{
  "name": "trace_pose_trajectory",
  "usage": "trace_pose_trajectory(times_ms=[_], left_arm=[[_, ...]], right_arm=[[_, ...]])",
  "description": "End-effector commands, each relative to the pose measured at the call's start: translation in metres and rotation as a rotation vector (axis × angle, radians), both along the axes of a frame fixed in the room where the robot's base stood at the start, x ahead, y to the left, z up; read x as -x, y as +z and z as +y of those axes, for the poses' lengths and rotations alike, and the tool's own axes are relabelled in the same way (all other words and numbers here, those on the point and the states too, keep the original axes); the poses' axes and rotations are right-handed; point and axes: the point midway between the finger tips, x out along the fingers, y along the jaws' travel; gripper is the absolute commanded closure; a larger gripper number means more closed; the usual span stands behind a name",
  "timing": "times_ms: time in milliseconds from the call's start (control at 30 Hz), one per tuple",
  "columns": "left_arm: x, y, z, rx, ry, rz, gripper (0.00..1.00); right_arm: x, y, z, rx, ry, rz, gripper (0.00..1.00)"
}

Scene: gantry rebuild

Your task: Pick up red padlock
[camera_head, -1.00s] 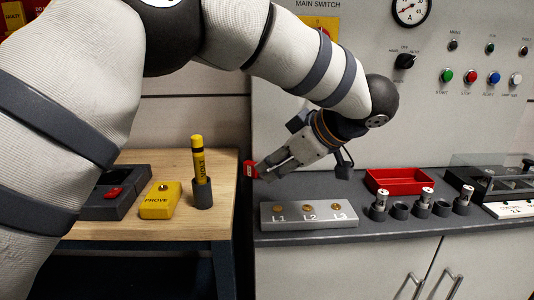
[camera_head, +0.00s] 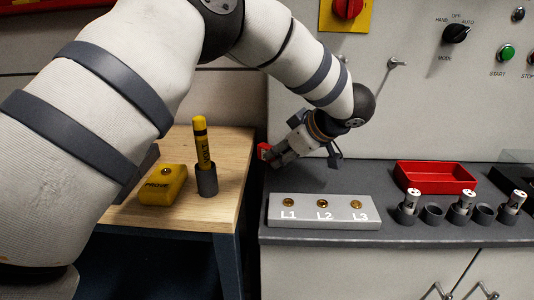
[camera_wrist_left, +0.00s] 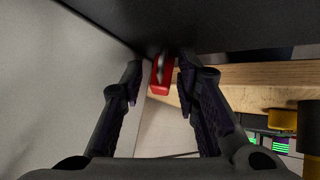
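The red padlock (camera_head: 263,151) shows in the head view at the tip of my left gripper (camera_head: 275,154), beside the left end of the grey counter. In the left wrist view the padlock (camera_wrist_left: 161,84) lies between the two fingertips, under a dark edge, with a pale strip that may be its shackle. My left gripper (camera_wrist_left: 160,77) is open there, with a narrow gap on each side of the padlock. The fingers partly hide the padlock in the head view. What supports the padlock cannot be made out. My right gripper is not in view.
A wooden table (camera_head: 228,160) at left holds a yellow PROVE block (camera_head: 163,187) and a yellow tester (camera_head: 202,145) in a holder. The grey counter (camera_head: 385,233) carries an L1-L2-L3 block (camera_head: 325,212), a red tray (camera_head: 436,177) and several cylinder holders. A panel wall stands behind.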

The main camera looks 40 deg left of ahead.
Motion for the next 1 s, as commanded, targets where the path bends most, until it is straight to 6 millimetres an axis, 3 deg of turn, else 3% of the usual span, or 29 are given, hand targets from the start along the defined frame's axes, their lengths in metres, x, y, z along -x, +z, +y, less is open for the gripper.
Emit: trace_pose_trajectory(times_ms=[167, 300, 767, 867, 1000], left_arm=[[0.000, 0.001, 0.000, 0.000, 0.000, -0.001, 0.74], [0.000, 0.001, 0.000, -0.001, 0.000, -0.001, 1.00], [-0.002, 0.006, -0.001, -0.001, -0.003, -0.006, 1.00], [-0.002, 0.018, -0.001, 0.000, -0.005, -0.009, 1.00], [0.006, 0.052, -0.009, -0.001, -0.010, -0.016, 1.00]], right_arm=[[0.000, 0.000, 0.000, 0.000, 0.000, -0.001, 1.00], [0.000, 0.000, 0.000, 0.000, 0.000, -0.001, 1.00], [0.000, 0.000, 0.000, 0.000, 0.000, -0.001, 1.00], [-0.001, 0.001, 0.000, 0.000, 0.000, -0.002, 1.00], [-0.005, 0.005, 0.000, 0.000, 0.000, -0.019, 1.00]])
